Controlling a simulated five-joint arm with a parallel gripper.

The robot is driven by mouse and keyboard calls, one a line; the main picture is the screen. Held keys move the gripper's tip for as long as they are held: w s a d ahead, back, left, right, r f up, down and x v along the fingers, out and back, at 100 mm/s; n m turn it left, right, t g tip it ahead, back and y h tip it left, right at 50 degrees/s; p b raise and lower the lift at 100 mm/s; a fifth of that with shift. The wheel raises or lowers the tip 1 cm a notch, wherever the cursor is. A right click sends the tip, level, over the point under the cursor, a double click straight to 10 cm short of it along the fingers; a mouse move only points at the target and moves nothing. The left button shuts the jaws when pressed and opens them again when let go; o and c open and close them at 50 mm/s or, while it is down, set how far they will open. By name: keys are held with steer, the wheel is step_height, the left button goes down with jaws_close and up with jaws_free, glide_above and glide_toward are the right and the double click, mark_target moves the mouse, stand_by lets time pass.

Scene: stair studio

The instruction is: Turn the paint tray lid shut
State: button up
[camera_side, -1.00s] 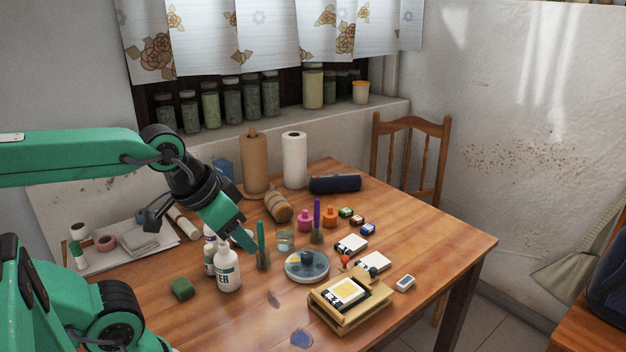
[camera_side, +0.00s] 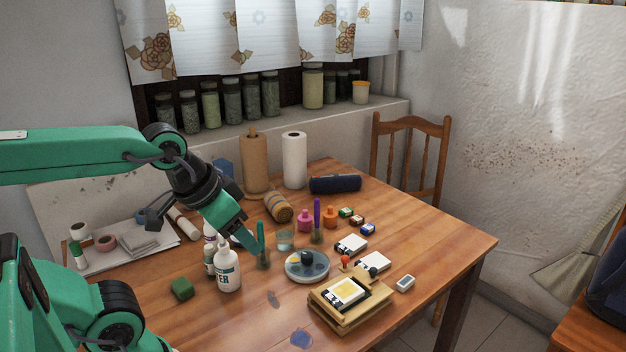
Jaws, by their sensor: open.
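The paint tray (camera_side: 296,275) is a round, pale dish on the table, just right of the table's middle front. Its lid (camera_side: 318,268) looks like a grey-blue disc on top, with a dark round knob (camera_side: 307,257) near its far side. I cannot tell how far the lid is turned.
White bottles (camera_side: 228,272) stand just left below my gripper. A glass (camera_side: 285,240) and a purple brush (camera_side: 317,215) stand behind the tray. A wooden stamp box (camera_side: 350,300) sits to its right front.

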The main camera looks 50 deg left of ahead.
steer(key=w, duration=0.1)
steer(key=n+g, duration=0.6)
steer(key=n, duration=0.8)
glide_above(307, 254)
step_height(307, 254, down, 13)
steer(key=shift+s+d+f, duration=0.1)
steer(key=shift+d+f, duration=0.05)
steer(key=shift+f+n, duration=0.25)
steer(key=shift+n, duration=0.15)
steer(key=shift+f, duration=0.15)
steer(key=shift+f, duration=3.75)
steer(key=c, duration=1)
